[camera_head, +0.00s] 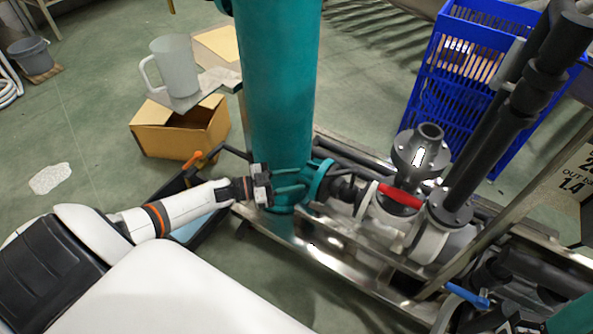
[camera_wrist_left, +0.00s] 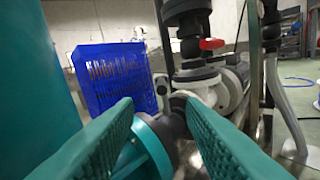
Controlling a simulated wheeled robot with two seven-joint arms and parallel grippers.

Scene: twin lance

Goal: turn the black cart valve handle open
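My left gripper (camera_head: 296,182) reaches in from the left in front of the teal column (camera_head: 278,90), its two teal fingers apart and pointing right. In the left wrist view the fingers (camera_wrist_left: 160,110) are open with nothing clamped between them. Beyond them are a teal flange (camera_wrist_left: 150,145) and a black fitting (camera_wrist_left: 178,102) on the pipe. The same black fitting (camera_head: 342,186) is just right of the teal flange (camera_head: 320,180) in the head view. I cannot tell for sure which black part is the valve handle. My right gripper is not seen.
A red lever (camera_head: 400,195) sits on the pipework, which also shows in the wrist view (camera_wrist_left: 211,43). Black pipes (camera_head: 510,125) rise at right. A blue lever (camera_head: 468,295) is at lower right. A blue crate (camera_head: 465,75), cardboard box (camera_head: 180,130) and grey mug (camera_head: 175,68) stand behind.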

